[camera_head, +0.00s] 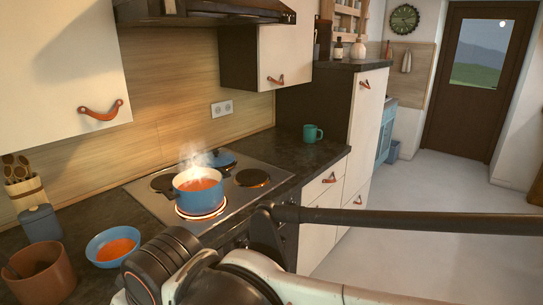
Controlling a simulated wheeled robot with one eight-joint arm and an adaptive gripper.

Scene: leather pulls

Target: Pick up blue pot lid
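A blue pot lid (222,158) shows on the stove top, just behind a blue pot (200,202). The pot partly hides it, and steam drifts near it. The pot is uncovered, holds orange-red soup and sits on a glowing front burner. Parts of my arm fill the bottom of the view, in front of the counter and stove. The fingers of my gripper do not show, so I cannot see where they are relative to the lid.
A blue bowl of orange soup (113,245), a brown pot (40,274), a blue canister (40,223) and a utensil holder (25,193) stand left of the stove (137,207). A green mug (312,133) stands right. The range hood (205,12) hangs above. The floor at right is clear.

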